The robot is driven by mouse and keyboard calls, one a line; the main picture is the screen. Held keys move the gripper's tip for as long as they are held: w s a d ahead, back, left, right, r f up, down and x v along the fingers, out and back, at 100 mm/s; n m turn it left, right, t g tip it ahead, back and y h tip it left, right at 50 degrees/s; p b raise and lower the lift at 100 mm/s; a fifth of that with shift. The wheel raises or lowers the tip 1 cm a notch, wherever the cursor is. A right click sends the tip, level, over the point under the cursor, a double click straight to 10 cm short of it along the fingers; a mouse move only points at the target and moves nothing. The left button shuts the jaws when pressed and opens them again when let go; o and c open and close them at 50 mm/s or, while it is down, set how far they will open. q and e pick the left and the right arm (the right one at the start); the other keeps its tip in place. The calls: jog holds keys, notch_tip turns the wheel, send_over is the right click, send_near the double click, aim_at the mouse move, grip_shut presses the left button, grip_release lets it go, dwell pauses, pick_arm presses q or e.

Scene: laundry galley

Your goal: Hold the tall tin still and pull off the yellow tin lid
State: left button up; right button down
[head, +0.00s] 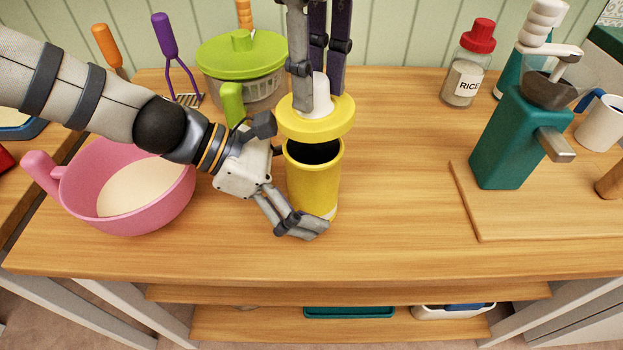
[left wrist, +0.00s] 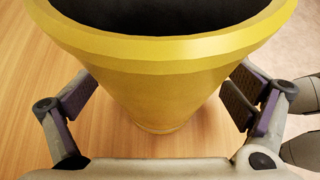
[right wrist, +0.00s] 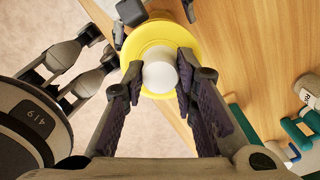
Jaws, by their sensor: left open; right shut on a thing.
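The tall yellow tin (head: 312,180) stands upright on the wooden counter, its dark open mouth showing. The yellow tin lid (head: 340,122) with its white knob (head: 318,98) hangs just above the mouth, apart from the tin. My right gripper (head: 317,85) points down and is shut on the knob; the right wrist view shows its fingers on either side of the white knob (right wrist: 160,77). My left gripper (head: 298,175) is open around the tin, low on its side. In the left wrist view the fingers flank the tin (left wrist: 160,85), with gaps visible beside it.
A pink bowl (head: 75,185) stands left of the tin, under my left arm. A green-lidded spinner (head: 240,55) is close behind. A rice jar (head: 467,70) and teal grinder (head: 510,135) on a board stand right. The counter between tin and board is clear.

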pick_arm(q)
jog(key=shift+v, duration=3.75)
jog(key=shift+r, duration=0.1)
jog(key=v, duration=1.2)
